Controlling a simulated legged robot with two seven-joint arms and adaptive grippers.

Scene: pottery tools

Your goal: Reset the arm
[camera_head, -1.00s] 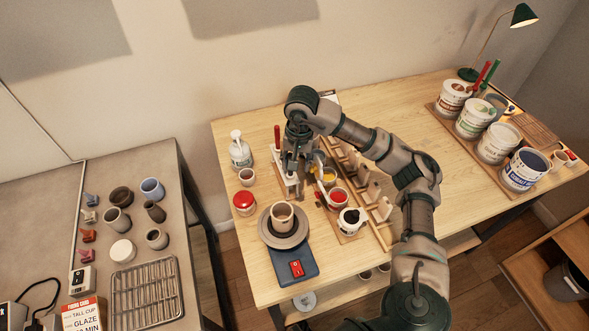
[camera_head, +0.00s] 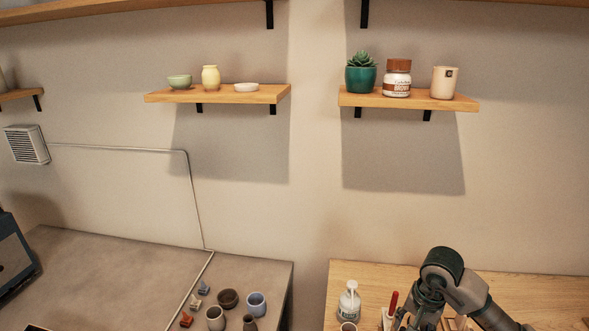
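My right arm comes in at the lower right of the head view, bent over the wooden table (camera_head: 500,283). Its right gripper (camera_head: 424,313) points down at the bottom edge. The fingertips are cut off, so I cannot tell whether it is open, shut or holding something. A red-handled tool (camera_head: 393,302) stands just left of the gripper, and a white pump bottle (camera_head: 349,301) stands farther left. My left gripper is not in view.
A grey table (camera_head: 110,275) at left holds small cups, including a blue cup (camera_head: 256,304) and a dark bowl (camera_head: 228,299). Wall shelves carry a teal plant pot (camera_head: 361,79), a brown-lidded jar (camera_head: 397,80) and a beige cup (camera_head: 444,82).

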